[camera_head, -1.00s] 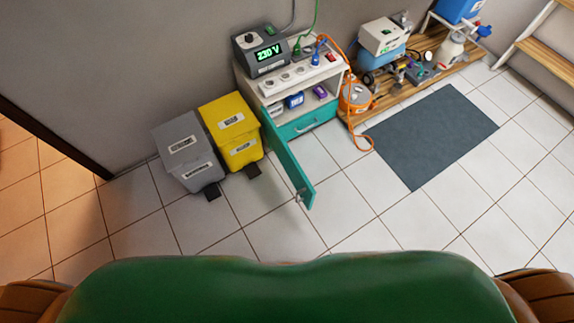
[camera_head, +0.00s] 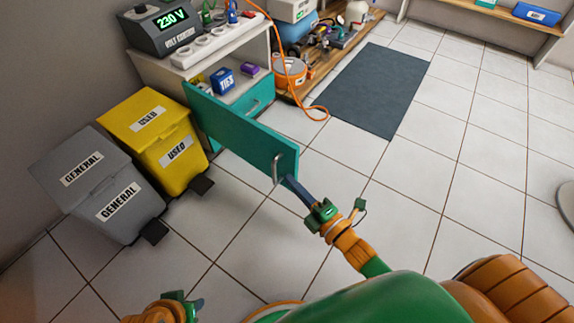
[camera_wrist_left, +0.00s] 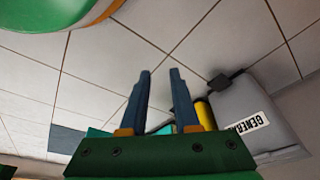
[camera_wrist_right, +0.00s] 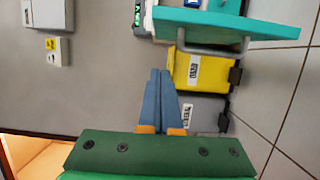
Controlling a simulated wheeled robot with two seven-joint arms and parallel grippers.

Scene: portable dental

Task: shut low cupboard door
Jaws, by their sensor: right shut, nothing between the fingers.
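The low cupboard's teal door (camera_head: 240,132) stands wide open in the head view, sticking out from the white cupboard (camera_head: 205,62). Its metal handle (camera_head: 277,168) is near the free edge; door (camera_wrist_right: 235,24) and handle (camera_wrist_right: 213,47) also show in the right wrist view. My right gripper (camera_head: 286,181) is shut and empty, its fingertips close beside the handle end of the door. Whether they touch it I cannot tell. In the right wrist view its fingertips (camera_wrist_right: 160,72) lie together. My left gripper (camera_wrist_left: 160,72) is open and empty, low at the head view's bottom edge.
A yellow bin (camera_head: 150,128) and a grey bin (camera_head: 97,185) stand left of the door. An orange cable (camera_head: 312,112) lies on the floor by an orange reel. A dark mat (camera_head: 370,90) lies to the right. The tiled floor before the door is clear.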

